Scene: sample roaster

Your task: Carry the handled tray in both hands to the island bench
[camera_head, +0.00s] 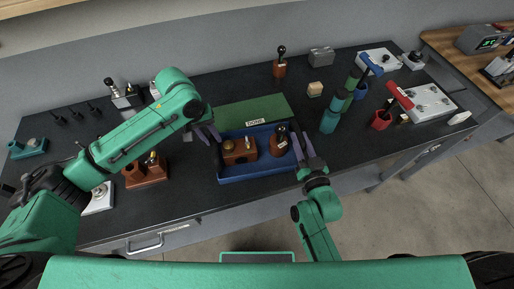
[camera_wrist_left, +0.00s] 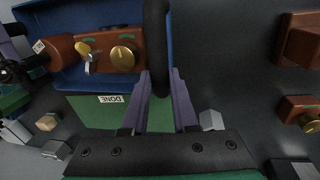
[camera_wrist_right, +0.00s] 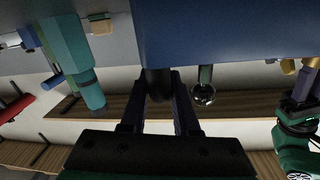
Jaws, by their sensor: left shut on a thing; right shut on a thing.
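The blue handled tray (camera_head: 262,172) is at the front middle of the dark bench, in front of the green mat; I cannot tell if it is lifted. It carries a brown block with knobs (camera_head: 238,151) and a brown piece with a black knob (camera_head: 280,140). My left gripper (camera_head: 210,136) is shut on the black left handle, clear in the left wrist view (camera_wrist_left: 157,45). My right gripper (camera_head: 304,150) is shut on the right handle, which shows in the right wrist view (camera_wrist_right: 158,84) beside the tray's blue side (camera_wrist_right: 225,30).
The green mat (camera_head: 265,108) with a DONE label (camera_head: 255,122) lies behind the tray. A brown block (camera_head: 146,170) stands left. A teal-green tool (camera_head: 331,118), a red cup (camera_head: 381,120) and a white panel (camera_head: 430,101) stand right. Bare floor (camera_head: 420,210) shows front right.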

